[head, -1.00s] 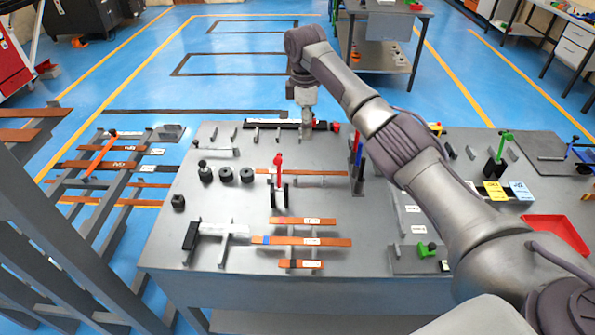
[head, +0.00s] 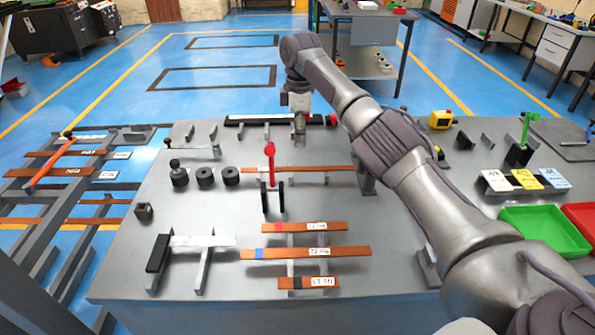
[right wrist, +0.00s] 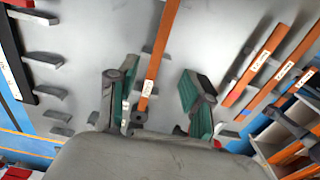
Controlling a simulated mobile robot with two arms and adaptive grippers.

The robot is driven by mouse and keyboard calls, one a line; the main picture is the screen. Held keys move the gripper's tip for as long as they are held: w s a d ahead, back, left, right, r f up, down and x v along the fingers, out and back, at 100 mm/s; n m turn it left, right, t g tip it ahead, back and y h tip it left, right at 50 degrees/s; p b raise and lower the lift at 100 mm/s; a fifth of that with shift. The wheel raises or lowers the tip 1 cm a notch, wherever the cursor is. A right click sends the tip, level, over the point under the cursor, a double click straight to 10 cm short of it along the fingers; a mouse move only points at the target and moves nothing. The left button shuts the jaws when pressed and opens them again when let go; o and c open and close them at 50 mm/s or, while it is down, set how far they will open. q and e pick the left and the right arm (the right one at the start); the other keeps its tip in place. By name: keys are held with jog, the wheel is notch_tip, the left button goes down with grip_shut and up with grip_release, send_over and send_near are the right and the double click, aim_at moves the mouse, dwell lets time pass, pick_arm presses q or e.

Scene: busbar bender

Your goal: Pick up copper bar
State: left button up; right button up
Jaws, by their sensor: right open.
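A long copper bar (head: 325,169) lies on supports across the middle of the table in the head view, behind the red-handled tool (head: 270,165). My right gripper (head: 300,138) points down above the table, behind the long bar. In the right wrist view my right gripper (right wrist: 160,80) is open, and a copper bar (right wrist: 163,45) with a white label shows between its fingers. Whether they touch the bar cannot be told. My left gripper is not in view.
A rack with more copper bars (head: 60,172) stands left of the table. Black cylinders (head: 205,178) and a black-ended stand (head: 158,252) are on the table's left. A green tray (head: 545,232) and a red tray (head: 583,220) sit at the right.

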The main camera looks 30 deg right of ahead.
send_over(298, 168)
notch_tip(298, 168, down, 4)
jog(key=shift+d+f, duration=0.15)
jog(key=f, duration=0.2)
jog(key=f+p, duration=0.1)
jog(key=f, duration=0.2)
jog(key=shift+a+f, duration=0.2)
jog(key=shift+f, duration=0.15)
jog(key=shift+r, duration=0.1)
grip_shut()
